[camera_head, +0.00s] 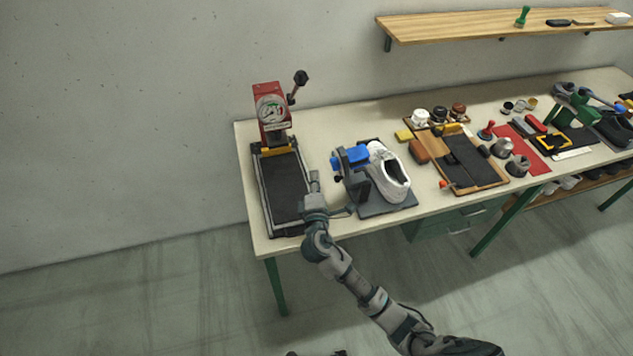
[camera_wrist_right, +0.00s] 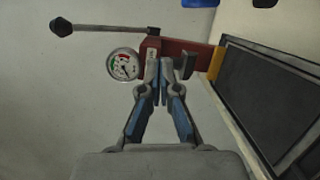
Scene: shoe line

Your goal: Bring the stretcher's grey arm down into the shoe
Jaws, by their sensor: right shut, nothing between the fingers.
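A white sneaker (camera_head: 388,176) sits on a dark grey base plate (camera_head: 374,209). Beside it, on its left, is the stretcher's grey upright (camera_head: 356,183) with a blue part (camera_head: 351,157) at its top. The blue part reaches to the shoe. I cannot make out the grey arm apart from the upright. My left gripper is out of view.
A red press (camera_head: 270,103) with a dial and a black-knobbed lever (camera_head: 300,80) stands at the left, its black bed (camera_head: 284,185) running forward. A shelf (camera_head: 470,26) hangs above.

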